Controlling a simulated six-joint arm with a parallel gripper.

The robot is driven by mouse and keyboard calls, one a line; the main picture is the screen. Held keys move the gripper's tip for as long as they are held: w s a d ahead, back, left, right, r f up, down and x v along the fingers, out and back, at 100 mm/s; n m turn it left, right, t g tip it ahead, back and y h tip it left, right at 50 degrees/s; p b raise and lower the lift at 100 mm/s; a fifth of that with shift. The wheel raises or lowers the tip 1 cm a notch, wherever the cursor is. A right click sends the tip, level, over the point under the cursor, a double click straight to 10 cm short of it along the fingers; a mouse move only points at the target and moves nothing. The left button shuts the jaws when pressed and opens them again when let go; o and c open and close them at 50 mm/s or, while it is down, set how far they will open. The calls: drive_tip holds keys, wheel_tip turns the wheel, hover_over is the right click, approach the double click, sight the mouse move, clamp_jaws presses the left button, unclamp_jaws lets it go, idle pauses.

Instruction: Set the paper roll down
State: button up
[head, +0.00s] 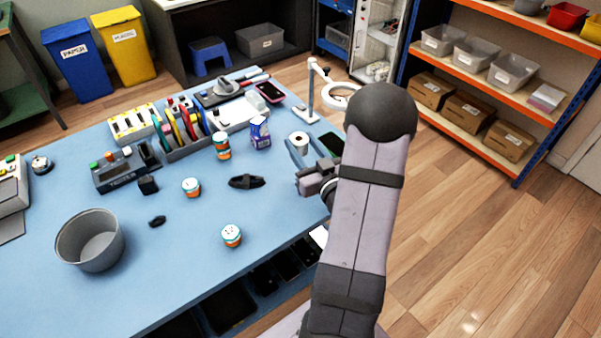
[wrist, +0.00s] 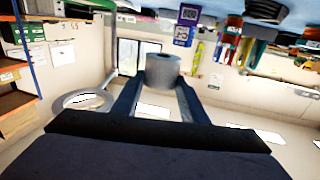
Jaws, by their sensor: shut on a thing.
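A white paper roll (head: 299,139) is between the fingers of my gripper (head: 300,150), near the right side of the blue table (head: 200,250). In the wrist view the roll (wrist: 162,70) sits between the two fingertips, its hollow end showing, and my gripper (wrist: 161,84) is shut on it. The table is at the top of the wrist view, and the roll appears apart from it. The roll's height above the table is hard to tell in the head view.
A purple box (head: 260,133), a ring lamp (head: 337,97) and a dark phone (head: 332,144) are near the roll. Several small orange-and-teal jars (head: 191,187), a black object (head: 247,182) and a grey bin (head: 90,240) stand further left. Bare table lies at front centre.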

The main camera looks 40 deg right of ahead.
drive_tip(key=shift+f, duration=2.55)
drive_tip(key=shift+f, duration=2.1)
drive_tip(key=shift+f+b, duration=0.2)
drive_tip(key=shift+b, duration=0.15)
drive_tip(key=o, duration=1.1)
drive_tip(key=shift+r, duration=0.25)
